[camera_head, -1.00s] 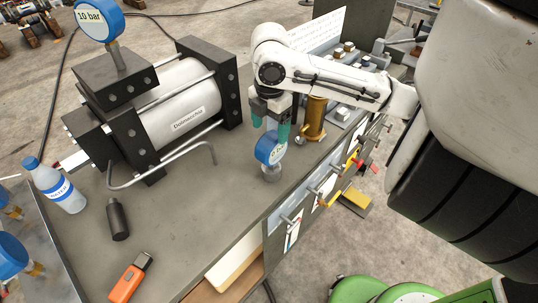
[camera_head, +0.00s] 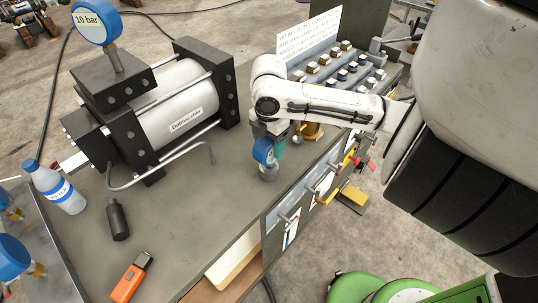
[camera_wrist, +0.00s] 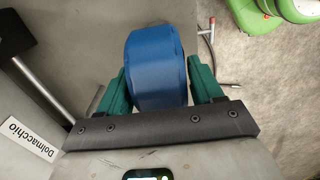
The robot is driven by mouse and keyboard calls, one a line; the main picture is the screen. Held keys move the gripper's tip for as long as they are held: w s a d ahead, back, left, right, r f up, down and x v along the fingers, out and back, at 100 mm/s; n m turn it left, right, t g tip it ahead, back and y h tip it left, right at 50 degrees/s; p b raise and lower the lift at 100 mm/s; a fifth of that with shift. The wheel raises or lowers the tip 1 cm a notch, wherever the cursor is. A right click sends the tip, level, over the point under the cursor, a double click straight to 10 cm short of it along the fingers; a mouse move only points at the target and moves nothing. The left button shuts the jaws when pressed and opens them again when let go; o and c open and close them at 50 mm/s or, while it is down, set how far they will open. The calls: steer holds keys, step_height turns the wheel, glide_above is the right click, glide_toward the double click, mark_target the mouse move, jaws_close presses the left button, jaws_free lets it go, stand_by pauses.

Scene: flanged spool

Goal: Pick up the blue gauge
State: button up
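The blue gauge (camera_head: 263,152) stands upright on the bench on a grey metal foot, its white dial partly covered by my gripper. My gripper (camera_head: 272,149) has come down over it from above, with a green finger visible at the gauge's right side. In the wrist view, the blue gauge body (camera_wrist: 156,70) sits between the two green fingers of my gripper (camera_wrist: 158,78). The fingers are apart, one on each side, with a narrow gap visible on the right. Contact on the left side is unclear.
A black-and-white cylinder unit (camera_head: 165,105) carries another blue gauge, marked 10 bar (camera_head: 97,22). A brass cylinder (camera_head: 312,131) stands close right of my gripper. The front bench middle is clear.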

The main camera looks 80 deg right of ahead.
jaws_close()
stand_by(0.4)
steer(key=shift+r, duration=0.1)
